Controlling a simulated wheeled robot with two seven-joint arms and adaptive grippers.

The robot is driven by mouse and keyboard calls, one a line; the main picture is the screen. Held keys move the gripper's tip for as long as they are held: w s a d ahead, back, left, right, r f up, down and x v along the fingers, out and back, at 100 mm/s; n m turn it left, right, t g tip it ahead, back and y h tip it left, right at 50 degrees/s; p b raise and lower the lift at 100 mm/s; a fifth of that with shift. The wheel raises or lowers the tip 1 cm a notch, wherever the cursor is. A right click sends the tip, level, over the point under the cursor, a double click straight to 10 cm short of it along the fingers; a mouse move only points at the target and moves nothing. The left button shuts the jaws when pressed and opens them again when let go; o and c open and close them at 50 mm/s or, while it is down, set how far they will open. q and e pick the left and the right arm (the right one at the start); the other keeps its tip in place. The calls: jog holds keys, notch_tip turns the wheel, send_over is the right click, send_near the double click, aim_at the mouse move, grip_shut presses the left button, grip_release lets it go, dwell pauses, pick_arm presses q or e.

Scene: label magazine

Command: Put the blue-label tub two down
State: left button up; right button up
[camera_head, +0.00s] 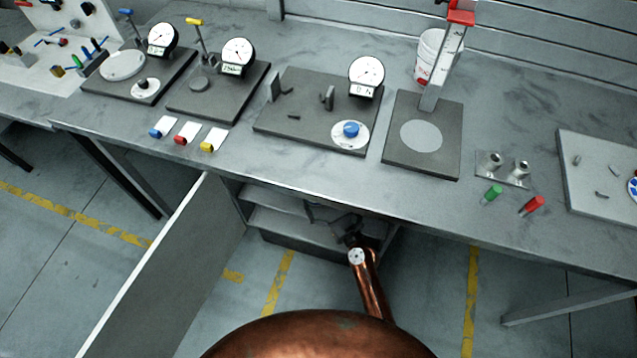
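I cannot make out a blue-label tub anywhere in the head view. An open cabinet (275,225) with shelves is under the bench, its pale door (160,270) swung out to the left. One copper-coloured arm reaches up from right of centre into the cabinet opening; I take it as my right arm. Its dark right gripper (328,213) is at the upper shelf, under the bench edge. The fingers are small and shaded, so their opening and any hold are unclear. The deeper cabinet inside is hidden by the bench top. My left gripper is not in view.
The grey bench (300,175) overhangs the cabinet. On it stand dial-gauge plates (300,110), a press-like stand (420,135), a white bucket (427,58) and a blue-ended white tag (162,127) beside red and yellow ones. Green (491,194) and red (532,206) pieces lie right.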

jog(key=v, duration=0.6)
jog(key=shift+s, duration=0.1)
